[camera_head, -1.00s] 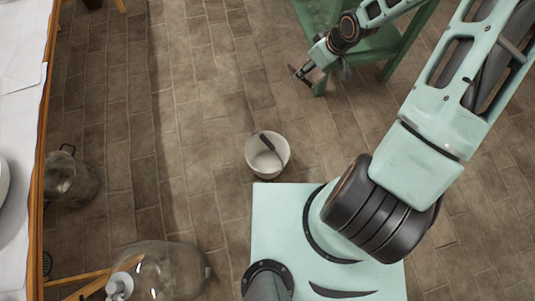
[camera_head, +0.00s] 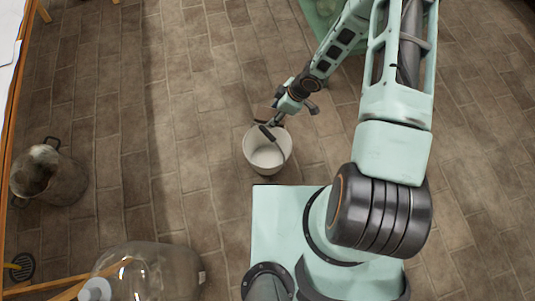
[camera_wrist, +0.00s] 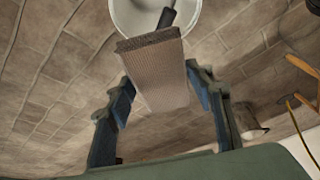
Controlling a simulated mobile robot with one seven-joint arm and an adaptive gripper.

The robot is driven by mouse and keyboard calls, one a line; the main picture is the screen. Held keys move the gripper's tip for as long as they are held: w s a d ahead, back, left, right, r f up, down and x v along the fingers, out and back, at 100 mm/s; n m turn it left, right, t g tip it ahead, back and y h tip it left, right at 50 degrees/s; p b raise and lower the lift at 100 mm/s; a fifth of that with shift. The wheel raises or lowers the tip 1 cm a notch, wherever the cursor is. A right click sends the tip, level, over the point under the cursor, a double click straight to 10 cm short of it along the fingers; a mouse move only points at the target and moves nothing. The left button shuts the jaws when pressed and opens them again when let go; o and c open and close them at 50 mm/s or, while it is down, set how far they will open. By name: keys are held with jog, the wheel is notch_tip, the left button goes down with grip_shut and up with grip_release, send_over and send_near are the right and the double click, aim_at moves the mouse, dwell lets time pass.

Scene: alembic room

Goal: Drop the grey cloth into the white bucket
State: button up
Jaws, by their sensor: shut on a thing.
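The white bucket (camera_head: 267,158) stands upright on the floor in the head view, with a dark handle grip across its mouth. Its mouth also shows at the top of the wrist view (camera_wrist: 135,14). My gripper (camera_head: 274,120) is at the bucket's far rim, above it. In the wrist view my gripper (camera_wrist: 160,84) is shut on the grey cloth (camera_wrist: 155,68), a folded, ribbed grey-brown piece between the two fingers. The cloth's far end overlaps the near edge of the bucket mouth in that view. In the head view the cloth is too small to make out clearly.
A metal pot (camera_head: 50,178) stands on the floor at the left. A large glass vessel (camera_head: 155,270) lies at the bottom left. A green table (camera_head: 325,18) is at the top, partly behind my arm. The brick floor left of the bucket is clear.

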jog(key=shift+f+b, duration=2.6)
jog(key=shift+f, duration=0.1)
jog(key=o, duration=1.1)
jog(key=shift+r, duration=0.15)
jog(key=shift+v, duration=5.9)
